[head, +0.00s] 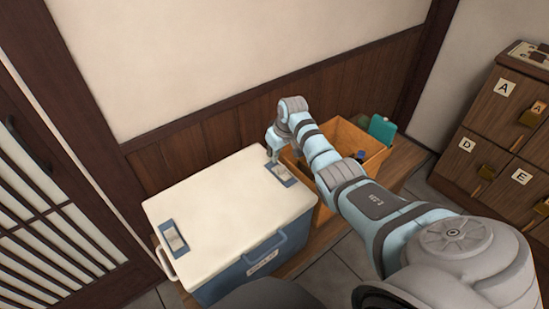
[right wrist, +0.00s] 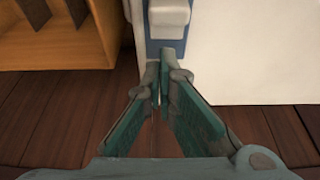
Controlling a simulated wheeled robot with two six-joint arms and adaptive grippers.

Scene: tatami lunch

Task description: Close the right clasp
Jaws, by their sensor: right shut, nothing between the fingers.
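A blue cooler box (head: 250,252) with a white lid (head: 225,205) stands on a wooden bench, lid down. The right clasp (head: 282,175) is a pale latch on a blue plate at the lid's right edge; the left clasp (head: 174,237) is at the left edge. My right gripper (head: 271,155) is at the far end of the right clasp. In the right wrist view, my right gripper's fingertips (right wrist: 163,58) are together and empty, at the edge of the blue plate below the pale latch (right wrist: 168,14). I cannot tell whether they touch it. My left gripper is not in view.
An open wooden crate (head: 325,192) with a teal item (head: 382,129) stands right of the cooler, partly behind my right arm. A panelled wall is close behind. A lettered drawer cabinet (head: 500,135) is at the right, a slatted door (head: 45,215) at the left.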

